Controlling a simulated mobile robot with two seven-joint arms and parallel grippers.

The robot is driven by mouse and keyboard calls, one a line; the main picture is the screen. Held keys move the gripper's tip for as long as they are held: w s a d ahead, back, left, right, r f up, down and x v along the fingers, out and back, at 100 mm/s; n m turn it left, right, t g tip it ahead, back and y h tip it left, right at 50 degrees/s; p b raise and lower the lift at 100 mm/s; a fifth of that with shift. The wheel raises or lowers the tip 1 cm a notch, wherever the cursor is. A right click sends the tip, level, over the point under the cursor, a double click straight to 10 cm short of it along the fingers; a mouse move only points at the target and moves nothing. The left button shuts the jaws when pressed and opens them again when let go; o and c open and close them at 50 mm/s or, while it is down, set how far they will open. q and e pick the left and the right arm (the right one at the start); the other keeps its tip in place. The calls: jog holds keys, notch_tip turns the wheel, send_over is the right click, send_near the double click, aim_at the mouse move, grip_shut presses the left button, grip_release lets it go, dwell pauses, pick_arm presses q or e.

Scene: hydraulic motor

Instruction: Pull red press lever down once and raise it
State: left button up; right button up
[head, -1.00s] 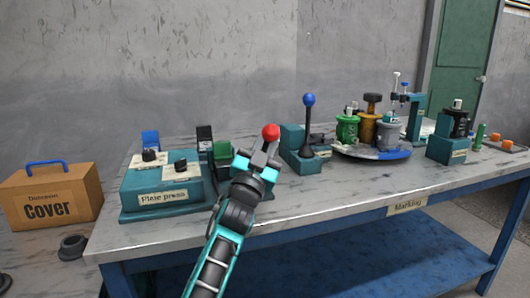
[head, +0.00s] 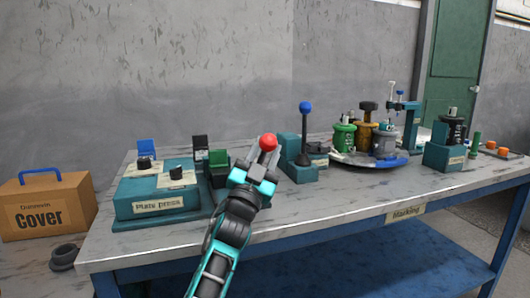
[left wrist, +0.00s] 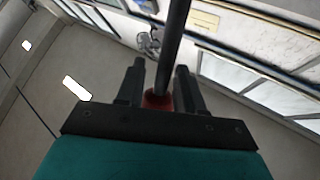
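The red press lever's ball knob (head: 268,142) shows above the bench at the tip of my left gripper (head: 262,164). In the left wrist view, the two dark fingers of this gripper (left wrist: 160,75) stand close on both sides of the red knob (left wrist: 157,100) and appear shut on it. The lever's dark rod (left wrist: 172,45) runs from the knob to the top of that view. In the head view, my gripper and forearm hide the lever's rod and base. My right gripper is in neither view.
The plate press (head: 155,207) stands left of my gripper. A blue-knobbed lever (head: 305,108) stands close on the right, with a round turntable (head: 370,161) of motor parts beyond. A cover box (head: 48,210) is at the far left. The bench's front strip (head: 350,206) is clear.

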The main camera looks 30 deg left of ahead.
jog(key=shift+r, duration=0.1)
pick_arm(q)
jog(key=shift+s+f, duration=0.15)
jog(key=shift+s, duration=0.1)
jog(key=s+d+p, duration=0.1)
jog(key=s+p, duration=0.2)
jog(key=s, duration=0.9)
jog(key=shift+s+d+f, duration=0.15)
jog(key=shift+s+d, duration=0.05)
jog(key=shift+d, duration=0.1)
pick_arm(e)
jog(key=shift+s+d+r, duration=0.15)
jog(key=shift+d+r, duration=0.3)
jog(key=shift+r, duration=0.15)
pick_arm(q)
jog(key=shift+c, duration=0.2)
